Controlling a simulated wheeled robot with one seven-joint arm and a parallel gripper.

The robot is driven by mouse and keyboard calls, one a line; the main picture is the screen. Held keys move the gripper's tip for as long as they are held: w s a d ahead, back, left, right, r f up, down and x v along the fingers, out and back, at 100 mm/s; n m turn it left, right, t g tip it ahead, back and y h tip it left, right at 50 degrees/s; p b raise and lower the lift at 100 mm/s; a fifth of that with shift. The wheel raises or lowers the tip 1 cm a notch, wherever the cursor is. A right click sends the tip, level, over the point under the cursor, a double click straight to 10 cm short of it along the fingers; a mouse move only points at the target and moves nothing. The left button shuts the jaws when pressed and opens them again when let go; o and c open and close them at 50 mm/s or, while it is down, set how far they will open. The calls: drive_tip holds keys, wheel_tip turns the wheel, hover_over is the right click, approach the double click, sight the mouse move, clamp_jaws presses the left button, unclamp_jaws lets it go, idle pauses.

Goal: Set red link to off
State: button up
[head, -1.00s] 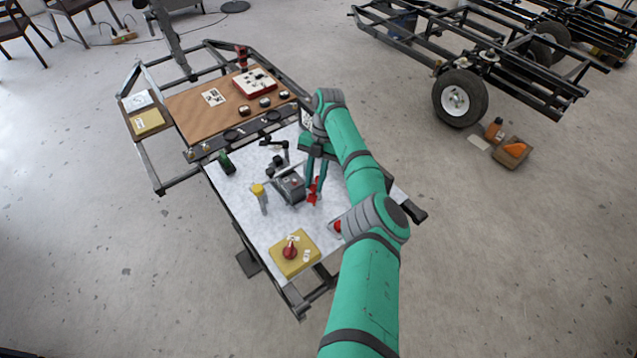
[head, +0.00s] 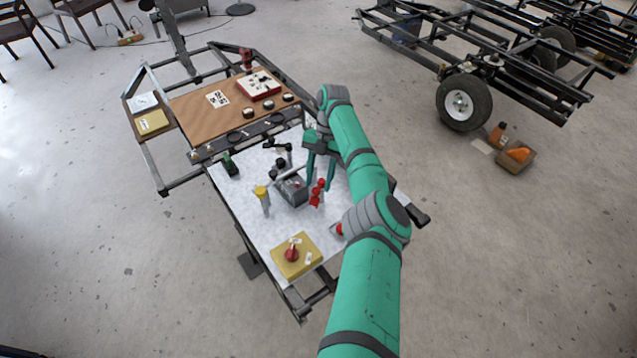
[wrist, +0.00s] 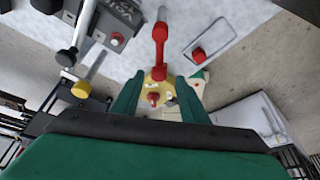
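The red link (head: 316,197) stands on the white tabletop, right of a grey box. It has a round red head and a red lower part; the wrist view shows it (wrist: 159,50) ahead of my fingers. My gripper (head: 320,184) has its two green fingers spread, behind and above the link in the head view. In the wrist view my gripper (wrist: 160,98) is open with a clear gap between its fingers. The link looks free of the fingers; I cannot tell its exact setting.
A grey box (head: 293,190) with a lever stands left of the link. A red part (wrist: 198,53) lies on a pale plate to the right. A brown board (head: 205,113) lies beyond.

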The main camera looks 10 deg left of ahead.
drive_tip(key=v, duration=0.9)
drive_tip(key=shift+w, duration=0.2)
